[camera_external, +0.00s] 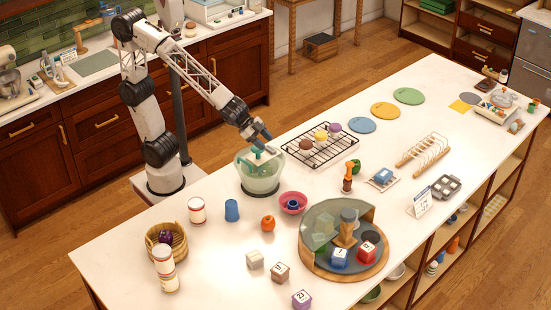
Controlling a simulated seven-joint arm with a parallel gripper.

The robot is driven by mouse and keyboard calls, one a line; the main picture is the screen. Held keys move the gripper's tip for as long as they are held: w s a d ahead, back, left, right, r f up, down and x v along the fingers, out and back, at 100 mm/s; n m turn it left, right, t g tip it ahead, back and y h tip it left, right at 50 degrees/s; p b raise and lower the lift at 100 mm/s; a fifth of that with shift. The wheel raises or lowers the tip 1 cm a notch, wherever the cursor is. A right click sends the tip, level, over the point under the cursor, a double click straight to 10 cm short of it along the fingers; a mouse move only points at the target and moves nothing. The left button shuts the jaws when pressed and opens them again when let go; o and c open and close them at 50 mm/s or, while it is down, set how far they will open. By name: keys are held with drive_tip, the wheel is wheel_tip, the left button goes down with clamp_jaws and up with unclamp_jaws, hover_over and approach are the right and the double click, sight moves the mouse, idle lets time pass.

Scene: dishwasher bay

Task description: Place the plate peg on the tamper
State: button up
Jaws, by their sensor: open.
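My gripper (264,140) is open, just above a pale green see-through bowl (260,184) on the counter. A teal-green piece (258,158) shows at the bowl's mouth under the gripper; I cannot tell whether the fingers touch it or whether it is the plate peg. A small upright brown-handled item (347,178), possibly the tamper, stands right of the bowl. A wooden waisted piece (346,232) with a grey cylinder near its top stands on the round turntable; it could also be the tamper. I cannot identify the plate peg for certain.
A wire rack (305,157) with several round items lies behind the bowl. A pink bowl (293,203), blue cup (232,210) and tomato (268,223) stand in front. The turntable (325,272) has a clear curved wall. A wooden plate rack (424,153) stands right.

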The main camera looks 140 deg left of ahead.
drive_tip(key=s+d+f+m+g+h, duration=0.1)
drive_tip(key=s+d+f+g+h, duration=0.1)
drive_tip(key=s+d, duration=0.8)
drive_tip(key=s+d+f+m+g+h, duration=0.1)
drive_tip(key=s+d+g, duration=0.3)
drive_tip(key=s+d, duration=0.6)
drive_tip(key=s+f+h, duration=0.1)
drive_tip(key=s, duration=0.6)
